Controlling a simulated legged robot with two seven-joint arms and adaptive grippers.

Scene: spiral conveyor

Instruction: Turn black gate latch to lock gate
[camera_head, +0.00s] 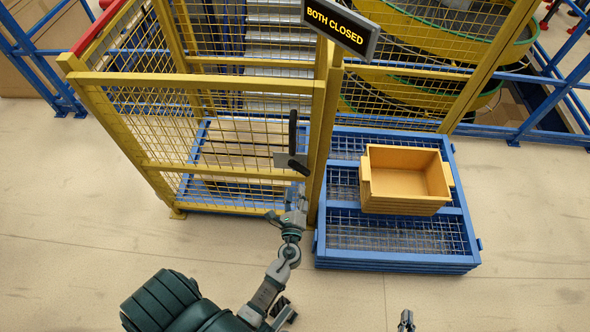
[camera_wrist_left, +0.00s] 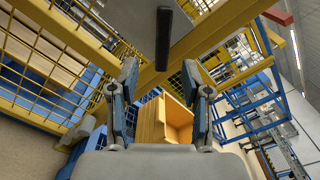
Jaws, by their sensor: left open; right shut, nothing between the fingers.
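The yellow mesh gate (camera_head: 200,80) stands against its post. A grey latch plate (camera_head: 281,160) sits at its right edge. A black upright handle (camera_head: 292,131) rises above the plate, and a short black latch piece (camera_head: 299,166) lies across it, slightly tilted. My left gripper (camera_head: 297,190) is just below the latch piece; contact cannot be told. In the left wrist view, my left gripper (camera_wrist_left: 160,76) is open and empty, with a black bar (camera_wrist_left: 163,38) ahead, between and beyond its fingertips. My right gripper (camera_head: 406,320) is low at the bottom edge, apart from the gate.
A sign (camera_head: 341,25) reads "BOTH CLOSED". An orange-yellow crate (camera_head: 405,205) stands on a blue mesh-topped platform (camera_head: 395,262) right of the gate. A spiral conveyor (camera_head: 430,45) is behind the fence. The floor in front is clear.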

